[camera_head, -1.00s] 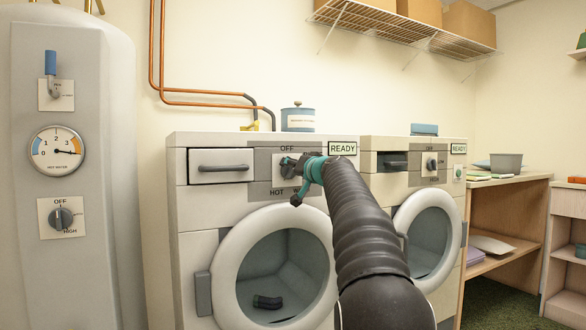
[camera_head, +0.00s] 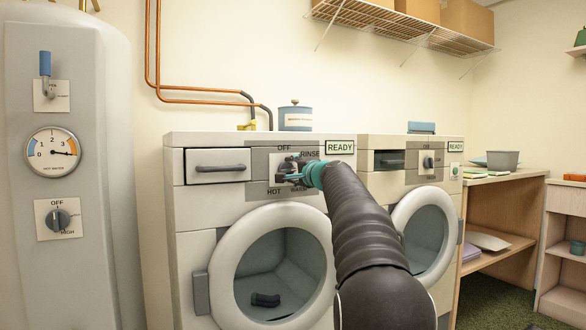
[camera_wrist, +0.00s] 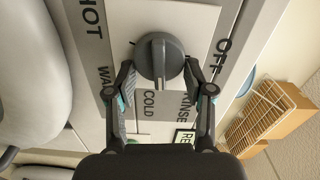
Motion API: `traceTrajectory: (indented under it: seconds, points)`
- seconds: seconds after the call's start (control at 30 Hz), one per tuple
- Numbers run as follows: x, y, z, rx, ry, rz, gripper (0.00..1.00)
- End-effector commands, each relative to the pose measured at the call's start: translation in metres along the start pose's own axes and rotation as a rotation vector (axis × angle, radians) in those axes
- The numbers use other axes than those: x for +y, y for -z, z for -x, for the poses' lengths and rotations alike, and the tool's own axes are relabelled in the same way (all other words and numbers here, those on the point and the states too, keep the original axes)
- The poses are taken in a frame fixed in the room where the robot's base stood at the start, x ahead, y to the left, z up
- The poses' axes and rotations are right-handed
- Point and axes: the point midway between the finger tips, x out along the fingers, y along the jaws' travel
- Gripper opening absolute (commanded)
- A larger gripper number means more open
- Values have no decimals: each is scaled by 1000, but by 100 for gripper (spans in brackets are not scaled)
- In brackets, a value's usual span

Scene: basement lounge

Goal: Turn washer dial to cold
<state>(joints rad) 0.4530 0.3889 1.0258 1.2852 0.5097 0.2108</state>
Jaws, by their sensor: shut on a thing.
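The washer dial (camera_head: 285,166) is a dark grey knob on a light plate on the left washer's front panel. In the wrist view the dial (camera_wrist: 158,60) shows a raised bar standing upright in the picture, its lower end towards the COLD and RINSE labels. My gripper (camera_wrist: 158,72) has one finger on each side of the dial and is shut on it. In the head view my gripper (camera_head: 291,170) covers part of the dial and hides the COLD label. OFF, RINSE, HOT and part of WARM are readable there.
The left washer's round door (camera_head: 226,271) is below the dial, with a dark object (camera_head: 265,300) in its window. A READY sign (camera_head: 340,147) is right of the dial. A second washer (camera_head: 410,180) stands to the right, a tank (camera_head: 100,110) to the left.

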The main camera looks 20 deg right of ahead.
Motion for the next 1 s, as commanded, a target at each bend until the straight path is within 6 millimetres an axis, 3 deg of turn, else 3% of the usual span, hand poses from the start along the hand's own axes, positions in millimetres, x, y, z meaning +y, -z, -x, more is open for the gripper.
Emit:
traceTrajectory:
  seconds: [0.4, 1.0]
  points:
    - [3, -1, 0, -1, -1, -238, 18]
    - [4, -1, 0, -1, 0, -289, 18]
